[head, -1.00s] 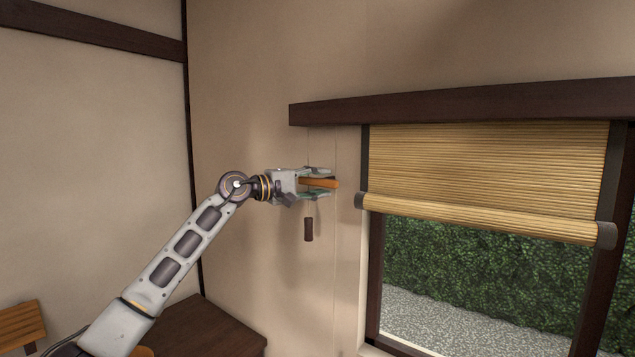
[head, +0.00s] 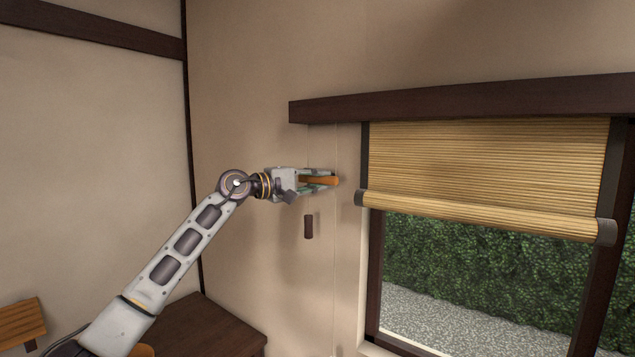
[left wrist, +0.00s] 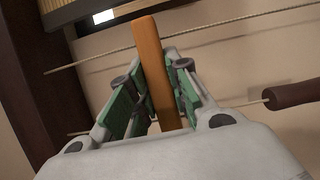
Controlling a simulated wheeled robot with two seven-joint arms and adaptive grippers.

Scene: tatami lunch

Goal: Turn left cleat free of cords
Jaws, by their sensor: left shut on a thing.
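The left cleat (head: 325,181) is an orange-brown wooden bar on the wall left of the window. My left gripper (head: 318,180) is shut on it. In the left wrist view the cleat (left wrist: 152,65) stands between the green finger pads, its far end sticking out past them. Two thin cords (left wrist: 225,36) run across the left wrist view, one beyond the fingers and one lower, partly hidden by the gripper. I cannot tell whether a cord touches the cleat. A dark cord pull (head: 309,226) hangs below the gripper; it also shows in the left wrist view (left wrist: 294,93). My right gripper is out of view.
A bamboo blind (head: 485,165) hangs partly lowered over the window, under a dark wooden beam (head: 460,103). A dark wooden cabinet top (head: 205,325) is at the lower left.

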